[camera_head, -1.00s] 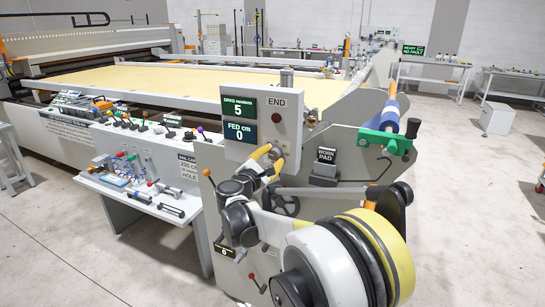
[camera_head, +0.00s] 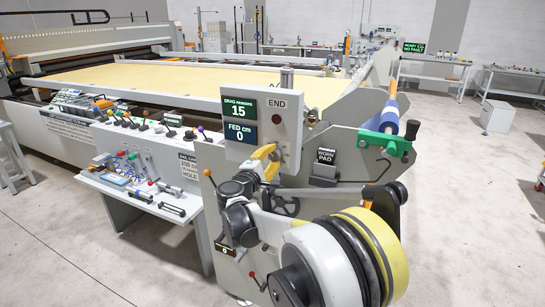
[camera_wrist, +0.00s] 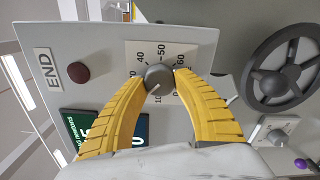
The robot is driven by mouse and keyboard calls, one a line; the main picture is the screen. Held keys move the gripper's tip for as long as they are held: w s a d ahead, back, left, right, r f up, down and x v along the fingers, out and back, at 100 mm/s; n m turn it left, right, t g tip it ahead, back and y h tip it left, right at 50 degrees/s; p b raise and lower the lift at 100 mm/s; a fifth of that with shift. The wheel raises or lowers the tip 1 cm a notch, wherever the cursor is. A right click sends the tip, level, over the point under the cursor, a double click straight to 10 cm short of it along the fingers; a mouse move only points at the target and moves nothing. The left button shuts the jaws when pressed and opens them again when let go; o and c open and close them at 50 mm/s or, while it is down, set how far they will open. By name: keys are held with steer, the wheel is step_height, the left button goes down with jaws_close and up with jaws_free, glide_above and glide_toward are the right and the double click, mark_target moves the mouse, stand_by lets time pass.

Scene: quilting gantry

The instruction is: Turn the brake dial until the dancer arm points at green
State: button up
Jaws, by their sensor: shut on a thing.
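The brake dial (camera_wrist: 158,77) is a small dark grey knob with a pale mark, on a white plate (camera_wrist: 136,52) printed with numbers up to 60. The mark points toward the low end, near 10. My gripper (camera_wrist: 160,76) has its two yellow ribbed fingers shut on opposite sides of the knob. In the head view my gripper (camera_head: 268,160) reaches the panel below the screens, hiding the dial. The drag screen (camera_head: 239,107) reads 15 newtons. I cannot clearly make out the dancer arm or a green mark for it.
The FED screen (camera_head: 240,132) reads 0 cm. A black handwheel (camera_wrist: 283,70) is right of the dial in the wrist view. A green bracket (camera_head: 372,141) holds a blue roll. A tool shelf (camera_head: 118,190) stands left.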

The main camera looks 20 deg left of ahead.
stand_by(0.4)
steer(key=o, duration=1.2)
steer(key=shift+c, duration=0.2)
steer(key=s, duration=1.2)
steer(key=shift+a, duration=0.45)
